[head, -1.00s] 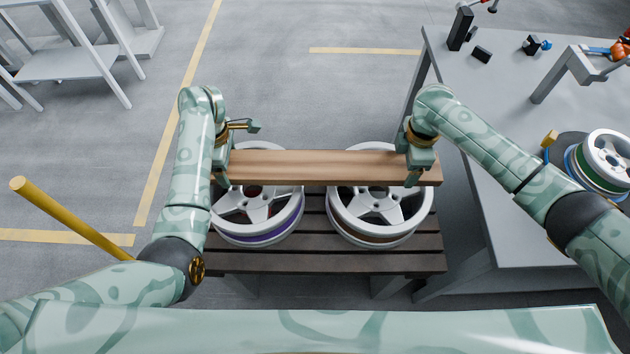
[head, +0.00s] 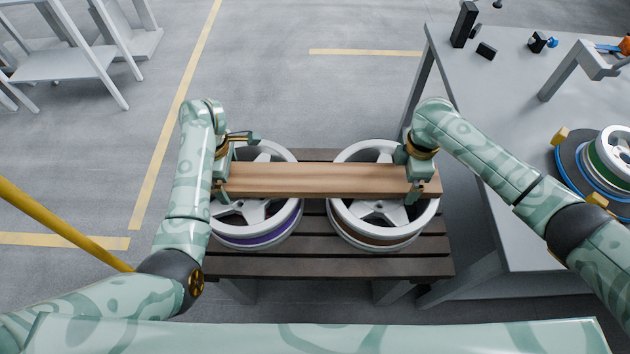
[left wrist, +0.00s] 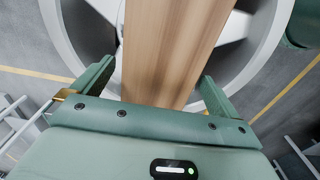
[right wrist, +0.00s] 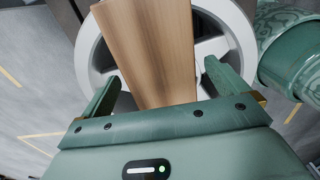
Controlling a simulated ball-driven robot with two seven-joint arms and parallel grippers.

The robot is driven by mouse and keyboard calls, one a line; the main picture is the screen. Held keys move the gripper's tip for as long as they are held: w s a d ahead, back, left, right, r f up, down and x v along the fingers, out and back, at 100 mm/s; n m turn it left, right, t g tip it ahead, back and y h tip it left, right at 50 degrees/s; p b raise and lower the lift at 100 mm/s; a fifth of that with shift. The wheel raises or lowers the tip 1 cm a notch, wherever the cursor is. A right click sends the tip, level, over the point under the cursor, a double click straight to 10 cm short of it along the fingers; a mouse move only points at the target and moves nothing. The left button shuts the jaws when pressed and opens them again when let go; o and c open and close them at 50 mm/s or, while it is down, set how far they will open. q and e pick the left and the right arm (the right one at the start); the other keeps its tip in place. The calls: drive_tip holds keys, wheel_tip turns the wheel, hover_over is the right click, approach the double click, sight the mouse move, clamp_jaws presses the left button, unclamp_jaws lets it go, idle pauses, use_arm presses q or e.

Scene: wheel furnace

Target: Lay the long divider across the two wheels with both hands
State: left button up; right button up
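The long divider (head: 315,180) is a light brown wooden board lying level, left to right, over both wheels. The left wheel (head: 228,228) is white with a purple band; the right wheel (head: 352,231) is white with a brown band. I cannot tell whether the board touches the rims.
The wheels lie on a dark slatted pallet (head: 325,268). A grey table (head: 500,130) stands at the right, bearing a stack with a green-banded wheel (head: 608,155) and small black parts. A yellow pole (head: 60,222) slants at the left. Floor behind the pallet is clear.

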drive_tip(key=shift+r, duration=0.25)
use_arm(q)
wheel_tip(320, 180, up, 12)
use_arm(e)
wheel_tip(320, 180, up, 11)
drive_tip(key=shift+r, duration=0.2)
idle(0.6)
